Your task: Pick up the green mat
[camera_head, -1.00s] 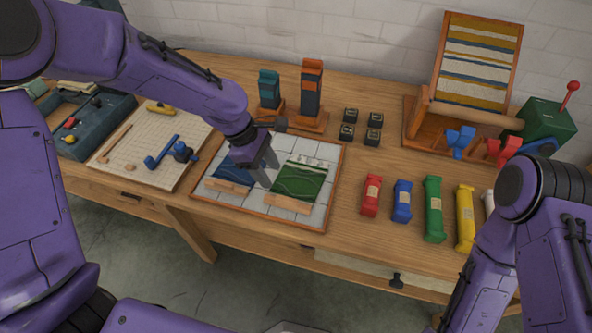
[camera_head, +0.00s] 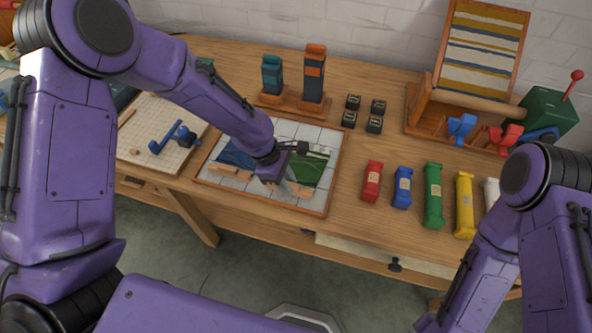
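The green mat (camera_head: 315,172) lies on a white tiled board with a wooden frame (camera_head: 333,192). It has a pale pattern and a wooden bar (camera_head: 298,191) along its near edge. A blue mat (camera_head: 233,156) with its own bar lies to its left. My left gripper (camera_head: 284,188) is over the near left part of the green mat and hides some of it and its bar. I cannot tell whether its fingers are apart or touch the bar. My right arm is at the right edge, with its gripper out of view.
Red (camera_head: 371,181), blue (camera_head: 402,187), green (camera_head: 433,201) and yellow (camera_head: 464,205) skeins lie right of the board. Small dark blocks (camera_head: 374,125) and two upright holders (camera_head: 313,80) stand behind. A loom (camera_head: 470,70) stands at the back right.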

